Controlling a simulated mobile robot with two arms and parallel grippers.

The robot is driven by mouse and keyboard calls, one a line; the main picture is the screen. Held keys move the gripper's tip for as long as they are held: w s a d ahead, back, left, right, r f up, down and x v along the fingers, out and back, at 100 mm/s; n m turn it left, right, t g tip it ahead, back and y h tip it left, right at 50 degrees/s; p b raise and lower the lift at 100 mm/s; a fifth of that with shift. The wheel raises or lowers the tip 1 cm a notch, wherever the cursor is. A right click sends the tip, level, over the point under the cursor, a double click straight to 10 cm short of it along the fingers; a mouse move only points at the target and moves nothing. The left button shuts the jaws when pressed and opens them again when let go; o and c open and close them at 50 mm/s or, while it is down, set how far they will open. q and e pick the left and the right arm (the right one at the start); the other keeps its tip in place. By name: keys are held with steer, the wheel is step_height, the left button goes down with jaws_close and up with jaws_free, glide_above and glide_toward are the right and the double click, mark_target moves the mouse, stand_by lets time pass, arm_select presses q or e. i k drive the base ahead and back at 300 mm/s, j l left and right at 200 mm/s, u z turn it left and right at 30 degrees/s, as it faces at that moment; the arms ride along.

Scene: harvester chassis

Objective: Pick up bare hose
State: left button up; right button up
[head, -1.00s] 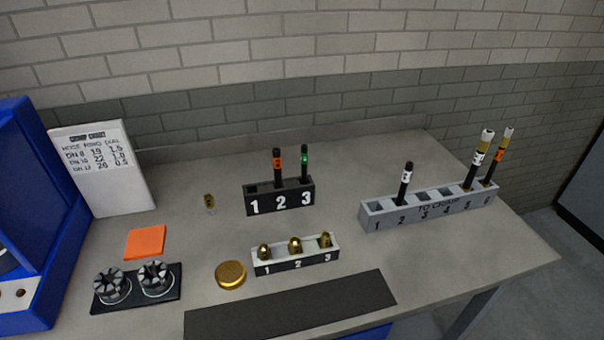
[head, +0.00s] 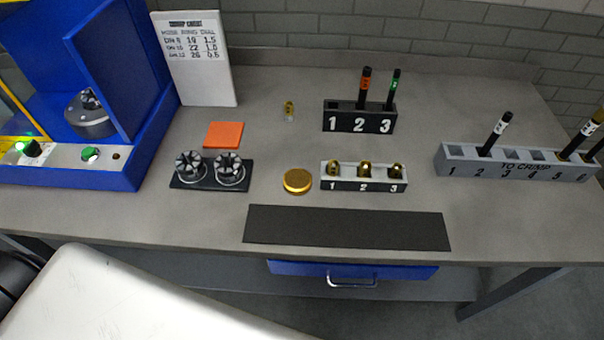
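Several hoses stand upright in racks on the grey bench. In the grey "TO CRIMP" rack (head: 515,164), a black hose with a white band (head: 496,133) leans in slot 2. Hoses with brass-coloured parts (head: 582,137) stand at its right end, partly cut off by the frame edge. The black rack numbered 1 to 3 (head: 359,120) holds an orange-banded black hose (head: 366,88) in slot 2 and a green-banded black hose (head: 394,90) in slot 3; slot 1 is empty. Neither gripper is in view.
A white tray of brass fittings (head: 364,185), a gold disc (head: 297,181), two die sets (head: 211,170) and an orange square (head: 223,135) sit mid-bench. A blue machine (head: 125,100) stands left. The dark mat (head: 346,228) is bare. A drawer (head: 352,272) is below.

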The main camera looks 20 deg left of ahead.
mark_target(395, 78)
steer(key=k+l, duration=0.2)
steer(key=l, duration=0.2)
steer(key=k+l, duration=0.2)
steer(key=l, duration=0.2)
steer(key=k+l, duration=0.2)
steer(key=l, duration=0.2)
